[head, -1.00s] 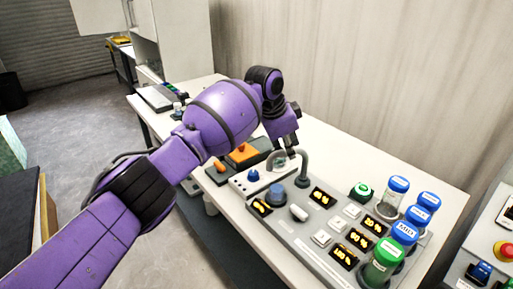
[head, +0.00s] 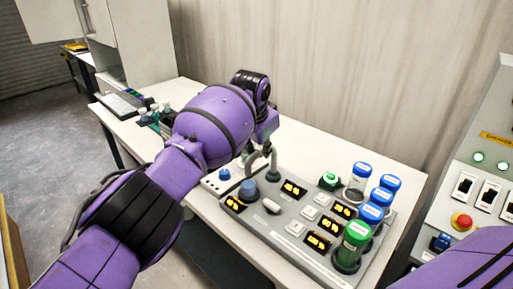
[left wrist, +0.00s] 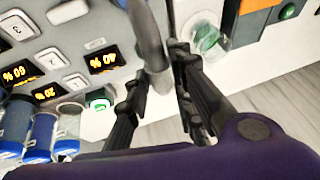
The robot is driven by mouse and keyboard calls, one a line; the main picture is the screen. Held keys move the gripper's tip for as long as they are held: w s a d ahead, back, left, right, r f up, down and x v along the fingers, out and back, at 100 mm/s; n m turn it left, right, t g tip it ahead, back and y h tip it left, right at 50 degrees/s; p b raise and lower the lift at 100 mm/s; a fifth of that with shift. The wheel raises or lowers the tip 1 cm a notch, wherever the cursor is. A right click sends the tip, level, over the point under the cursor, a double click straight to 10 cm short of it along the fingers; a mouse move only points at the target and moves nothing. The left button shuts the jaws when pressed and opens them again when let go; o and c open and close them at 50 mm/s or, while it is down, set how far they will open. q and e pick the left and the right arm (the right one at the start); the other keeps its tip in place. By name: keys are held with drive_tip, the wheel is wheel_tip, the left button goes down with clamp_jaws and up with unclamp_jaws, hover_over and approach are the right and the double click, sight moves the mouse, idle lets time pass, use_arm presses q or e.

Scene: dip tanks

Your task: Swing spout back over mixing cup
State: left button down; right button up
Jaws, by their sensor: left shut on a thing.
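The grey curved spout (head: 273,161) rises from the back edge of the control panel (head: 281,220). In the left wrist view the spout (left wrist: 149,40) runs down between the fingers of my left gripper (left wrist: 160,92), which is shut on it. In the head view my wrist partly hides the fingers and the spout's outlet. A clear round cup (left wrist: 209,40) with a green spot shows just right of the fingers in the left wrist view. I cannot tell whether the outlet is over it. My right gripper is out of view.
Blue-lidded jars (head: 388,182) and a green jar (head: 352,246) stand at the panel's right end. A blue knob (head: 224,174) is on the left. The white table (head: 310,150) is clear behind the panel. A switch cabinet (head: 470,165) stands right.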

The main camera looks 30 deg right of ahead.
use_arm(q)
drive_tip(key=shift+s, duration=0.1)
drive_tip(key=c, duration=1.6)
unclamp_jaws()
drive_tip(key=shift+d, duration=0.1)
drive_tip(key=shift+o, duration=0.2)
drive_tip(key=shift+s+a+r, duration=0.1)
drive_tip(key=shift+a+r, duration=0.1)
drive_tip(key=shift+r, duration=0.35)
drive_tip(key=v, duration=1.1)
drive_tip(key=shift+f, duration=0.1)
